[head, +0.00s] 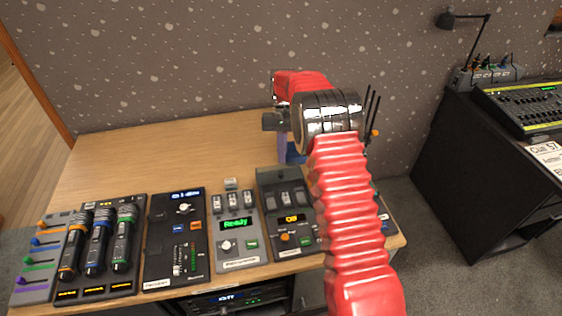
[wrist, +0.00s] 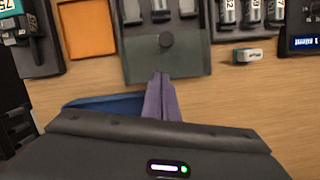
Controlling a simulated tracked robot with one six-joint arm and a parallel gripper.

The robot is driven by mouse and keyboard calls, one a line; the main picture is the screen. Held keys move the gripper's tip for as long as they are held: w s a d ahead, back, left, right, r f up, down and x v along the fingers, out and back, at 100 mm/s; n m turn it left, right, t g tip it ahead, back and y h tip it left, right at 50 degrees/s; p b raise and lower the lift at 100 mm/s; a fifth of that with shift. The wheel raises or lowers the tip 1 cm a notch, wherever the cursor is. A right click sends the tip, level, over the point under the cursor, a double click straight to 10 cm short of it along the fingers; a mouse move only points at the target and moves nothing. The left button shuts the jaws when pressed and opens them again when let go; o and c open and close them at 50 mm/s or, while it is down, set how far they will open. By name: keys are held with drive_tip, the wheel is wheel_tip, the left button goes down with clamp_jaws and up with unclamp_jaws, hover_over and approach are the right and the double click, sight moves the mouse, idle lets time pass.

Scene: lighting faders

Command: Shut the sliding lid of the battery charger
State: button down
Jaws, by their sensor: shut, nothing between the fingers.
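The battery charger (head: 297,239) is a dark grey box with an orange display, a knob and a green button, near the front of the table. Its grey sliding lid (wrist: 141,61) lies toward the charger's back edge, with a round dark knob (wrist: 166,40) on it. Batteries (head: 286,199) show uncovered in front of the lid. My gripper (wrist: 161,76) has purple fingers pressed together and empty. Its tips are at the lid's back edge, behind the knob; I cannot tell if they touch. In the head view my gripper (head: 282,158) is just behind the charger, and my arm hides its right side.
A grey charger reading "Ready" (head: 238,246) stands left of it, with a loose battery (wrist: 247,54) behind. A blue tray (wrist: 90,103) sits by my fingers, and an orange tray (wrist: 88,28) lies beside the charger. The table's back left is clear.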

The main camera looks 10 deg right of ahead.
drive_tip(key=shift+s+a+r, duration=0.1)
drive_tip(key=shift+s+a, duration=0.15)
drive_tip(key=shift+s, duration=0.55)
drive_tip(key=shift+s+a+r, duration=0.1)
drive_tip(key=shift+s+a, duration=0.1)
drive_tip(key=shift+s, duration=0.6)
drive_tip(key=shift+s+f, duration=0.1)
drive_tip(key=shift+s, duration=0.05)
